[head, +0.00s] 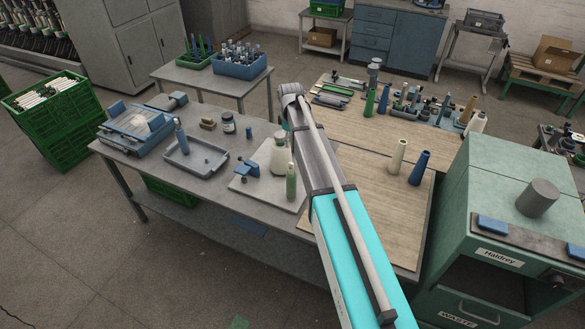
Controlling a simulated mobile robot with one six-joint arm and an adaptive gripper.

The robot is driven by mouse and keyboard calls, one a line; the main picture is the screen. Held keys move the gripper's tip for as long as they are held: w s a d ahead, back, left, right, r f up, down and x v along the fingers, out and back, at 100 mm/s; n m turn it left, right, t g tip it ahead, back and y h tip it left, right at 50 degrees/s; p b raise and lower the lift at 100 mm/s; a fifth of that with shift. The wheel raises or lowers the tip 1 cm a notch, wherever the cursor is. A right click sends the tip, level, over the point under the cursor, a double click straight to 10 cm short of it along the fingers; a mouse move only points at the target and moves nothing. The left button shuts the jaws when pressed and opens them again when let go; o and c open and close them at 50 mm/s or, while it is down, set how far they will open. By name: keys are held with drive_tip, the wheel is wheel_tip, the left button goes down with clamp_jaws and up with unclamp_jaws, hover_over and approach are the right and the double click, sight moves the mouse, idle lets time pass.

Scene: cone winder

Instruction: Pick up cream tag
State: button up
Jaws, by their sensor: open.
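I cannot make out a cream tag anywhere in the head view. A cream cone (398,156) stands upright on the wooden board (350,215) at the right, beside a blue cone (419,168). My arm reaches from the lower right to above the middle of the benches, and its far joint hides part of the bench behind it. My gripper does not show; the arm may be covering it.
The grey bench (130,158) holds a blue device (137,128), a grey tray (195,161), a jar (229,122) and bottles (291,182). Cones and tools crowd the back of the wooden bench. A green cabinet (510,190) stands at right. The board's front is mostly clear.

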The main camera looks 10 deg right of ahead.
drive_tip(key=b, duration=0.7)
hover_over(291, 163)
drive_tip(key=shift+s+a+f, duration=0.1)
drive_tip(key=shift+f, duration=1.75)
drive_tip(key=shift+s+f, duration=0.1)
drive_tip(key=shift+f, duration=1.7)
drive_tip(key=shift+f, duration=0.1)
drive_tip(key=shift+w+f+b, duration=0.15)
drive_tip(key=shift+f+b, duration=2.25)
drive_tip(key=shift+f, duration=0.1)
drive_tip(key=c, duration=0.8)
